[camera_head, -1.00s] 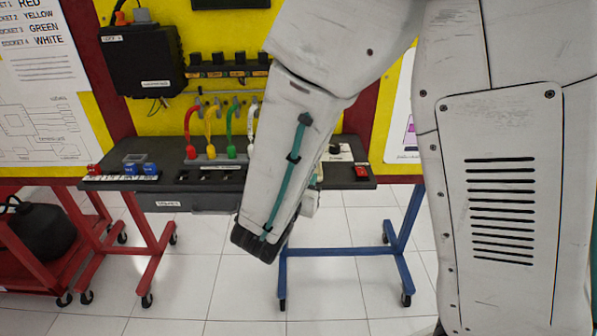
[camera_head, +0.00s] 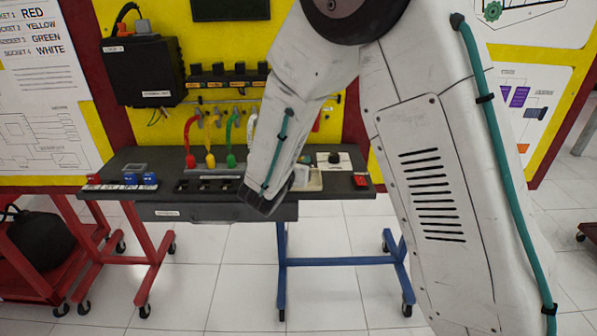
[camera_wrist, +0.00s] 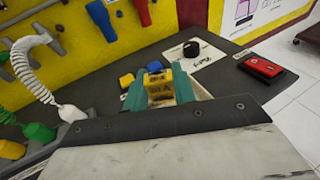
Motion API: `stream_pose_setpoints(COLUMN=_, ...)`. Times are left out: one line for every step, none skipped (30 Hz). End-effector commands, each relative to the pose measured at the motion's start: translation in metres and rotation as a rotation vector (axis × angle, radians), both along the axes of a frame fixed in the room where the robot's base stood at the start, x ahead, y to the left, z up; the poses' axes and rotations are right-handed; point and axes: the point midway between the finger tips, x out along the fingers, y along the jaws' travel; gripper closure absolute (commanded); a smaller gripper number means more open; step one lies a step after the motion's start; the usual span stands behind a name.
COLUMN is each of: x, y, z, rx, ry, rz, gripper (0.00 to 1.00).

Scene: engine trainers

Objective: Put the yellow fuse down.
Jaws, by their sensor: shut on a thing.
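In the wrist view, the yellow fuse (camera_wrist: 161,92) sits between the teal fingers of my gripper (camera_wrist: 158,80), which is shut on it. The fuse is over or near a pale tray (camera_wrist: 199,89) on the dark bench; I cannot tell whether it touches anything below. A blue piece (camera_wrist: 126,80) and another yellow piece (camera_wrist: 155,66) show just beyond the fingers.
The bench (camera_head: 230,212) has a red switch (camera_head: 361,180) at its right end and a white panel with a black knob (camera_head: 334,160) nearby. Blue fuses (camera_head: 140,179) lie at the left. Coloured cables (camera_head: 210,140) hang at the back. A box (camera_head: 143,70) hangs on the wall.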

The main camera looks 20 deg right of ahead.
Motion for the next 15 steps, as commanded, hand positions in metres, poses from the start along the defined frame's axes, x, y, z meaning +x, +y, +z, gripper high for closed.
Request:
stream_pose_setpoints(x=0.002, y=-0.001, z=-0.008, rx=-0.002, ry=0.004, rz=0.0, gripper=0.95)
stream_pose_setpoints(x=0.001, y=0.0, z=-0.014, rx=-0.002, ry=0.004, rz=0.0, gripper=0.95)
stream_pose_setpoints(x=0.001, y=0.0, z=-0.021, rx=-0.003, ry=0.005, rz=0.0, gripper=0.95)
stream_pose_setpoints(x=0.001, y=-0.001, z=-0.026, rx=-0.002, ry=0.003, rz=0.0, gripper=0.95)
stream_pose_setpoints(x=0.001, y=-0.001, z=-0.03, rx=-0.002, ry=0.003, rz=0.0, gripper=0.95)
stream_pose_setpoints(x=0.001, y=-0.001, z=-0.034, rx=-0.002, ry=0.003, rz=0.0, gripper=0.95)
stream_pose_setpoints(x=0.001, y=0.0, z=-0.035, rx=-0.002, ry=0.001, rz=-0.001, gripper=0.95)
stream_pose_setpoints(x=0.001, y=0.0, z=-0.036, rx=0.0, ry=0.0, rz=0.0, gripper=0.95)
stream_pose_setpoints(x=0.001, y=0.0, z=-0.036, rx=0.0, ry=-0.001, rz=0.0, gripper=0.95)
stream_pose_setpoints(x=0.001, y=0.0, z=-0.035, rx=0.0, ry=-0.001, rz=0.0, gripper=0.95)
stream_pose_setpoints(x=0.001, y=0.0, z=-0.035, rx=0.0, ry=-0.001, rz=0.0, gripper=0.95)
stream_pose_setpoints(x=0.001, y=0.0, z=-0.035, rx=0.0, ry=-0.001, rz=0.0, gripper=0.95)
stream_pose_setpoints(x=0.001, y=0.0, z=-0.035, rx=0.0, ry=-0.001, rz=0.0, gripper=0.95)
stream_pose_setpoints(x=0.001, y=0.0, z=-0.035, rx=0.0, ry=-0.001, rz=0.0, gripper=0.95)
stream_pose_setpoints(x=0.001, y=0.0, z=-0.036, rx=0.0, ry=-0.001, rz=0.0, gripper=0.95)
